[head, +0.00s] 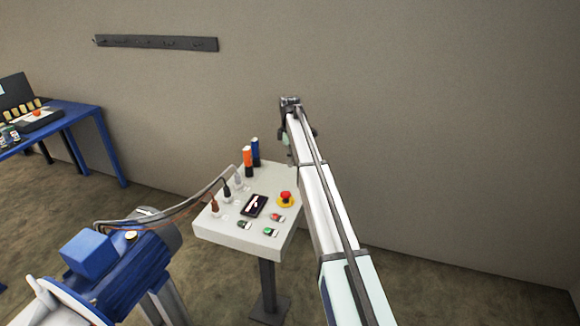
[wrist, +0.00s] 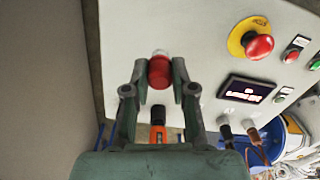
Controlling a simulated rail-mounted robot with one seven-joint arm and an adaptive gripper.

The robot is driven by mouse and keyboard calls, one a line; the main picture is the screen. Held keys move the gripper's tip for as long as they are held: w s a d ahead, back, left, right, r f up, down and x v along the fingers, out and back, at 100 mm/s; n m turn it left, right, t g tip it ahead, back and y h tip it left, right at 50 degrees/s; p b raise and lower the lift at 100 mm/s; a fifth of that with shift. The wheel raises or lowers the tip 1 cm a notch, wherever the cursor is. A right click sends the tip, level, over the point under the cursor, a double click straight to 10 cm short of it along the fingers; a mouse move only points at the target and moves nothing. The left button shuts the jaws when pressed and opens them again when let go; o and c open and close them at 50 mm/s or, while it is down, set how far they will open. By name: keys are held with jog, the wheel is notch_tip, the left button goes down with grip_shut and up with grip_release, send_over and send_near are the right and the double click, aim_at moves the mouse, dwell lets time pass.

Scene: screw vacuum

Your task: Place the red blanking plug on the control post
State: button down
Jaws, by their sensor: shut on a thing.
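The red blanking plug (wrist: 159,73) is between the two fingers of my gripper (wrist: 159,68) in the wrist view, with a pale tip pointing away from the gripper. The control post (head: 232,236) has a light, tilted panel on a dark column in the head view. Its pale face (wrist: 205,35) also fills the middle of the wrist view behind the plug. I cannot tell whether the plug touches the panel. In the head view my arm reaches past the post's right side, and the plug is not discernible.
The panel carries a red emergency button on yellow (head: 286,199), a dark display (head: 254,206), small push buttons and cable plugs. Orange (head: 247,161) and blue (head: 255,152) cylinders stand at its back. A blue motor (head: 118,262) is front left, and a blue table (head: 85,115) stands far left.

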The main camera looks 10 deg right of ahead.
jog(key=shift+f+p, duration=0.8)
jog(key=shift+f, duration=2.2)
jog(key=c, duration=1)
grip_release()
jog(key=shift+f, duration=0.1)
jog(key=shift+o, duration=0.2)
notch_tip(320, 180, up, 12)
jog(key=b, duration=0.3)
jog(key=shift+b, duration=0.3)
